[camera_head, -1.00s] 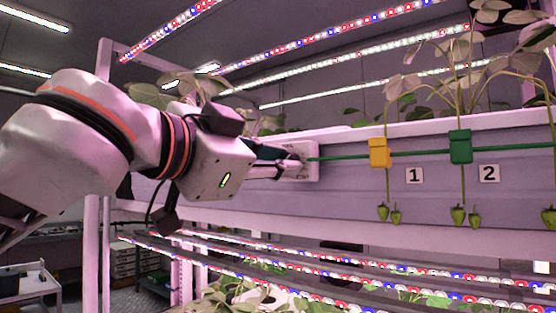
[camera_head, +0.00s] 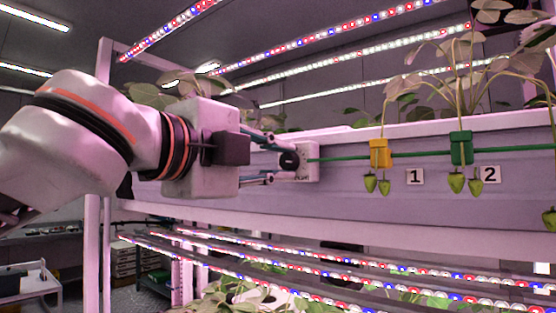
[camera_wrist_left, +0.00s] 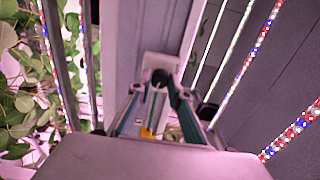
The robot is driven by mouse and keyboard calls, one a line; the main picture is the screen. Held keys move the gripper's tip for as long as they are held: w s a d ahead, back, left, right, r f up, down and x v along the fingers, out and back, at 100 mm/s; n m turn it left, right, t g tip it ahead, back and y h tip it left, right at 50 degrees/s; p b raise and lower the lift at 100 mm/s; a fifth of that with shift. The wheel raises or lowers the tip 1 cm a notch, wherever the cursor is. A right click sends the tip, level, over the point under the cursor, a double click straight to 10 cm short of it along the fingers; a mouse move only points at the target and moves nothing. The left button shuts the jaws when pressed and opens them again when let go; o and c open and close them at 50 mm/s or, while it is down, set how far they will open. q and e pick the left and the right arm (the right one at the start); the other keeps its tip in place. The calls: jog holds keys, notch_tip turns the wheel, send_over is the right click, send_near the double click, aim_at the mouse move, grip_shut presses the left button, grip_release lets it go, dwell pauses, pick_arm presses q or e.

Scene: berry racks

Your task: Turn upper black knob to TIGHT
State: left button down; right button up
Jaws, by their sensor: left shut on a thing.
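The black knob (camera_head: 289,160) sits on a white plate (camera_head: 308,153) on the side of the grow trough. My left gripper (camera_head: 287,161) is shut on the knob, one finger above it and one below. In the left wrist view the knob (camera_wrist_left: 160,77) shows between the fingertips (camera_wrist_left: 158,84). The small print on the plate is too small to read. A green cord (camera_head: 340,157) runs right from the plate to a yellow clip (camera_head: 379,153) and a green clip (camera_head: 461,148). My right gripper is not in view.
Green berries (camera_head: 371,184) hang below the yellow clip, and more berries (camera_head: 457,182) hang below the green clip. Labels 1 (camera_head: 415,176) and 2 (camera_head: 490,174) are on the trough (camera_head: 340,190). Light strips run above and below it.

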pick_arm(q)
jog(key=shift+m, duration=0.8)
jog(key=c, duration=1.8)
grip_release()
jog(key=shift+c, duration=0.2)
jog(key=shift+s, duration=0.1)
jog(key=v, duration=1.2)
